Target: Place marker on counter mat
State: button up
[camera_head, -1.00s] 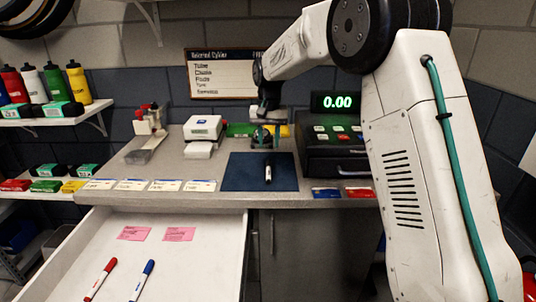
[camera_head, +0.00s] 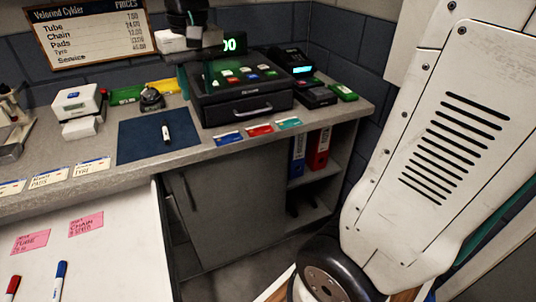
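A marker (camera_head: 166,133) with a dark and white body lies on the dark blue counter mat (camera_head: 135,148), near the mat's middle. My gripper (camera_head: 195,78) is raised in front of the cash register, up and to the right of the marker, apart from it. Its teal-tipped fingers look spread with nothing between them. The top of the gripper is partly cut by the frame edge.
The cash register (camera_head: 245,105) and a card terminal (camera_head: 310,92) stand right of the mat. A white printer-like box (camera_head: 78,104) and a dark round item (camera_head: 151,98) sit left and behind. Coloured cards line the counter edge.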

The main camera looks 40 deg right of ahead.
jog(key=s+f, duration=0.3)
jog(key=s, duration=0.7)
jog(key=s+f+n, duration=0.1)
jog(key=s+f, duration=0.2)
jog(key=s, duration=0.7)
jog(key=shift+s+d+f+n, duration=0.2)
jog(key=shift+s+f+n, duration=0.1)
jog(key=shift+s, duration=0.1)
jog(key=shift+a, duration=0.1)
